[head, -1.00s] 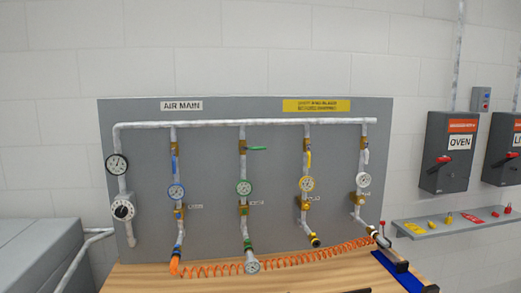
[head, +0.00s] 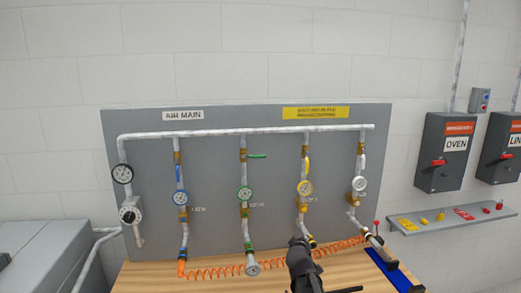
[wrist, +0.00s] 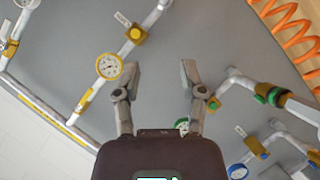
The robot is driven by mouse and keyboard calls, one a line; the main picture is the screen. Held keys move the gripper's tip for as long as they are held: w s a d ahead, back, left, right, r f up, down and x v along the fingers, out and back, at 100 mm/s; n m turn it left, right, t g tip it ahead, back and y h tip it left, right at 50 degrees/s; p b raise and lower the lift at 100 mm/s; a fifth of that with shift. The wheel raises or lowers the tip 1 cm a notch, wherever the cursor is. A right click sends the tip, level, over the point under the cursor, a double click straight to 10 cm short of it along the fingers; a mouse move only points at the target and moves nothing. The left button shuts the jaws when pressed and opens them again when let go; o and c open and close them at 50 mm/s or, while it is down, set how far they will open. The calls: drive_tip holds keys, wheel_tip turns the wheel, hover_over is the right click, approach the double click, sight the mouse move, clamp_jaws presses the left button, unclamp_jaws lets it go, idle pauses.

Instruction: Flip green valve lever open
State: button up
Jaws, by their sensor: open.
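My gripper (wrist: 161,70) is open and empty in the wrist view. In the head view my gripper (head: 300,246) is low, in front of the yellow pipe's bottom end, below and right of the green lever and apart from it. In the wrist view the green-rimmed gauge (wrist: 182,124) is partly behind a finger; I cannot make out the green lever there.
A blue lever (head: 178,173) and a yellow lever (head: 308,165) hang roughly along neighbouring pipes. An orange coiled hose (head: 215,271) lies on the wooden bench (head: 150,279). A shelf (head: 450,221) and a grey OVEN box (head: 446,160) are at right. Space before the upper panel is clear.

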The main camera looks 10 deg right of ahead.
drive_tip(key=w+a+r+n+t+y+p, duration=0.1)
drive_tip(key=w+r+n+t+y+p, duration=0.35)
drive_tip(key=r, duration=0.95)
drive_tip(key=n+t+y+p, duration=0.1)
drive_tip(key=n+y+p, duration=0.7)
drive_tip(key=n, duration=0.6)
approach(260, 157)
drive_tip(key=s+d+f, duration=0.1)
drive_tip(key=s+d, duration=0.1)
drive_tip(key=s, duration=0.1)
drive_tip(key=shift+w+a+y+b, duration=0.25)
drive_tip(key=shift+a+b, duration=0.05)
drive_tip(key=shift+m, duration=0.25)
drive_tip(key=p+x, duration=0.2)
drive_tip(key=x, duration=1.1)
drive_tip(key=shift+w+a+r, duration=0.1)
drive_tip(key=shift+w, duration=0.25)
clamp_jaws()
